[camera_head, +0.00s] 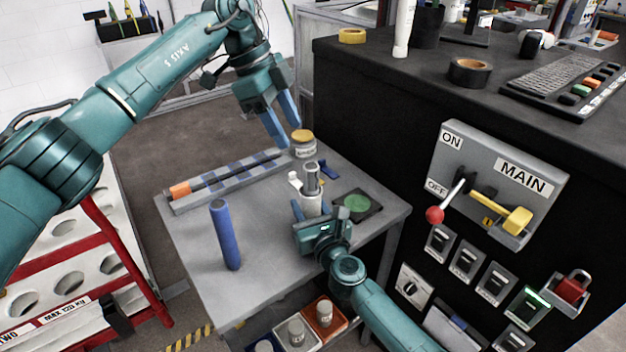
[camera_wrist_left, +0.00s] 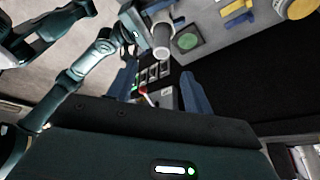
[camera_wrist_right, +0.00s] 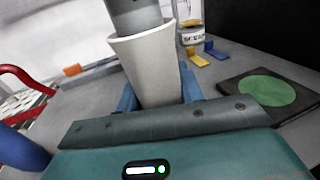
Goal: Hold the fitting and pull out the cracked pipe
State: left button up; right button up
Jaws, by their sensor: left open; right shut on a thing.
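A pale, cup-shaped fitting (camera_head: 312,204) stands upright on the grey table (camera_head: 270,262). A grey pipe (camera_head: 312,178) is seated in its top; any crack is too small to see. In the right wrist view, the fitting (camera_wrist_right: 152,68) sits between the blue fingers of my right gripper (camera_wrist_right: 158,92), with the pipe (camera_wrist_right: 135,14) rising from it. My right gripper (camera_head: 312,214) is shut on the fitting. My left gripper (camera_head: 281,124) is open and empty, above and behind the table, away from the pipe. The pipe's end (camera_wrist_left: 160,50) also shows in the left wrist view.
A blue pipe (camera_head: 225,236) stands at the table's front left. A yellow-lidded jar (camera_head: 303,145), a long holder (camera_head: 225,184) and a green-disc pad (camera_head: 356,204) surround the fitting. A dark cabinet with a switch panel (camera_head: 470,165) borders the right. Bins (camera_head: 322,322) sit below.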

aim_at(310, 164)
pick_arm(q)
jog(key=s+d+m+t+y, duration=0.1)
jog(key=d+m+y, duration=0.1)
jog(key=m, duration=0.1)
jog(key=s+d+m+t+y, duration=0.1)
jog(key=d+m+y, duration=0.1)
jog(key=m, duration=0.1)
jog(key=s+d+m+t+y, duration=0.1)
jog(key=s+d+m+t, duration=0.1)
jog(key=shift+d+r+m+y, duration=0.1)
jog(key=shift+r+m+y, duration=0.1)
jog(key=shift+m+y, duration=0.2)
jog(key=shift+m+t+y, duration=0.3)
jog(key=shift+m, duration=0.2)
jog(key=x, duration=1.1)
jog(key=shift+f, duration=0.45)
jog(key=shift+d, duration=0.1)
jog(key=c, duration=1.1)
jog(key=shift+r, duration=0.1)
jog(key=shift+r, duration=0.1)
jog(key=shift+r, duration=1.4)
pick_arm(e)
jog(key=shift+f, duration=0.1)
